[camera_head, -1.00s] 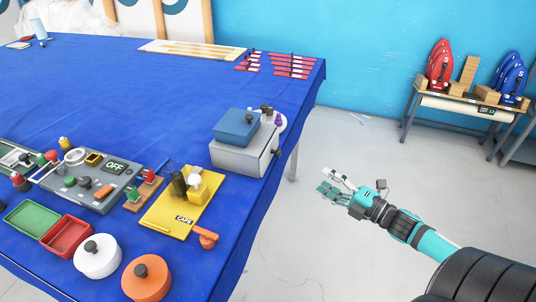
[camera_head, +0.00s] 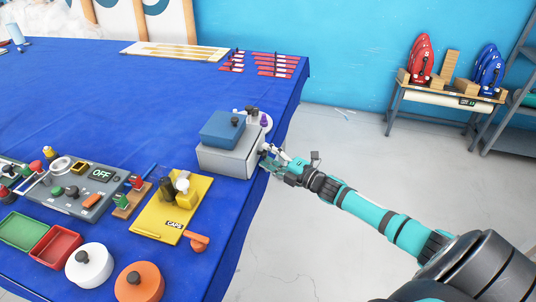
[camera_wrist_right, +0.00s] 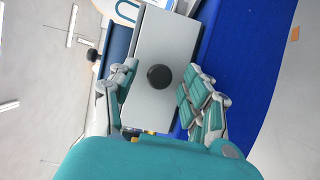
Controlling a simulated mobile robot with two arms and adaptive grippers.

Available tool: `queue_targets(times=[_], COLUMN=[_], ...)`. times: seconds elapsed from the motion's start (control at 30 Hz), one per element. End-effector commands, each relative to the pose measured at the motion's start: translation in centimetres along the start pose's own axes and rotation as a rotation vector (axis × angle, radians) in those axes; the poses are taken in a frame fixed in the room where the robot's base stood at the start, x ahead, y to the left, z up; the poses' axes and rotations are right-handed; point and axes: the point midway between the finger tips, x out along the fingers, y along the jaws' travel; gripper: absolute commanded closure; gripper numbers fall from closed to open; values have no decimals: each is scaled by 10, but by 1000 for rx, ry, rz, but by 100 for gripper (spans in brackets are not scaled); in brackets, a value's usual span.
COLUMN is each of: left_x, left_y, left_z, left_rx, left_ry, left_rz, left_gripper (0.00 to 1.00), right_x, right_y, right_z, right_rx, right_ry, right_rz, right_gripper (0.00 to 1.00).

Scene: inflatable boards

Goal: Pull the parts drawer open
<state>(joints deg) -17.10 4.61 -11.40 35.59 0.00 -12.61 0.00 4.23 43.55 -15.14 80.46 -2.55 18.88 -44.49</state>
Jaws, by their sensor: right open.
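The parts drawer is a grey box (camera_head: 228,158) at the right edge of the blue table, with a blue lidded box (camera_head: 223,129) on top. In the right wrist view its grey front (camera_wrist_right: 163,42) shows a round black knob (camera_wrist_right: 160,77). My right gripper (camera_head: 271,160) is at the drawer's right side in the head view. In the right wrist view its open fingers (camera_wrist_right: 152,92) stand on either side of the knob, apart from it. The drawer looks shut. My left gripper is not in view.
A yellow caps board (camera_head: 172,222), a grey control panel (camera_head: 70,195), red and green trays and white and orange pots sit on the table nearby. The floor (camera_head: 330,140) right of the table is clear. A bench with red and blue items (camera_head: 450,95) stands further back.

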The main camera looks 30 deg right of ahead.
Motion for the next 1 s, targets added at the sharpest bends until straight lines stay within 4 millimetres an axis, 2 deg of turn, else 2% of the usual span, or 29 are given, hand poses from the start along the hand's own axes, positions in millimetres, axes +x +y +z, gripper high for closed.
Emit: queue_targets(times=[0.37, 0.73, 1.0], left_x=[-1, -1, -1], left_y=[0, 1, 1], left_z=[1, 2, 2], left_rx=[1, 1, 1], left_ry=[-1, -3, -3], left_rz=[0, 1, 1], left_gripper=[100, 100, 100], right_x=[6, 6, 6], right_y=[0, 0, -1], right_z=[0, 0, 0], right_rx=[-1, -1, 0], right_ry=[0, 1, 1], right_rz=[-1, -1, -2], right_gripper=[51, 98, 100])
